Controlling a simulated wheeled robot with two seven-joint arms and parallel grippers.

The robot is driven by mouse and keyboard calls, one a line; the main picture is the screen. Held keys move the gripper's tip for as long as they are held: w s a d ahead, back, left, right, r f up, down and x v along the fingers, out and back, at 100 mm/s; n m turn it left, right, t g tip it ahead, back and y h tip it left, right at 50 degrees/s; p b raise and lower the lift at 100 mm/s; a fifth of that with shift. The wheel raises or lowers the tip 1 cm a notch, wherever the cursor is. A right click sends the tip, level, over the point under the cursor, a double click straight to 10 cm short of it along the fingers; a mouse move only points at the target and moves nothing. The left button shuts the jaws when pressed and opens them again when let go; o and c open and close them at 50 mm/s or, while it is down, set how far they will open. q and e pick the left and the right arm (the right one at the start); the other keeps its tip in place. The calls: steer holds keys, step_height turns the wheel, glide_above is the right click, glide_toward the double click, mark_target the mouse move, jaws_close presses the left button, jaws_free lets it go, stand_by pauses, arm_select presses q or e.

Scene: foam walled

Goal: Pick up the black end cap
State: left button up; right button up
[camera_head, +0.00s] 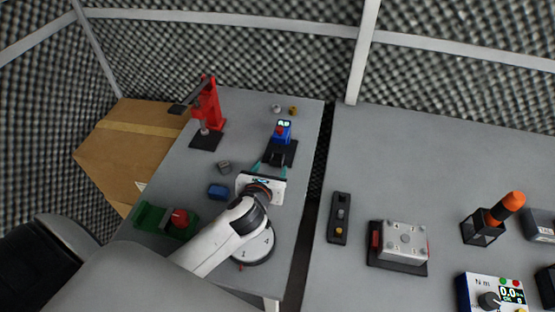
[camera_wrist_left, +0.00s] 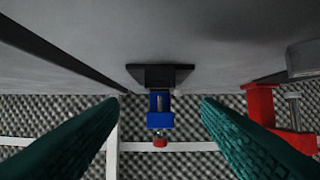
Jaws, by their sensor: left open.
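My left gripper (camera_head: 270,168) reaches over the left table, its teal fingers open and apart. In the left wrist view the same gripper (camera_wrist_left: 158,101) is also open, with nothing held between the fingers. Beyond the fingertips stands a blue device (camera_head: 283,130) with a small lit display, at the far end of a black base (camera_head: 289,153). The device (camera_wrist_left: 160,112) and its base (camera_wrist_left: 181,73) appear between the fingers in the wrist view. I cannot pick out a black end cap for sure; a small dark raised part shows on the base. My right gripper is not in view.
A red press (camera_head: 210,105) stands at the back left. A grey part (camera_head: 224,167), blue block (camera_head: 218,191) and green vise (camera_head: 150,217) lie left of my arm. A gap separates the right table (camera_head: 375,160), which holds a black strip (camera_head: 338,228) and a grey box (camera_head: 402,236).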

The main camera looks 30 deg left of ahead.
mark_target(278, 154)
arm_select(q)
steer(key=x, duration=0.9)
steer(key=shift+d+f, duration=0.1)
steer(key=shift+s, duration=0.1)
steer(key=c, duration=1.1)
steer(key=shift+o, duration=0.2)
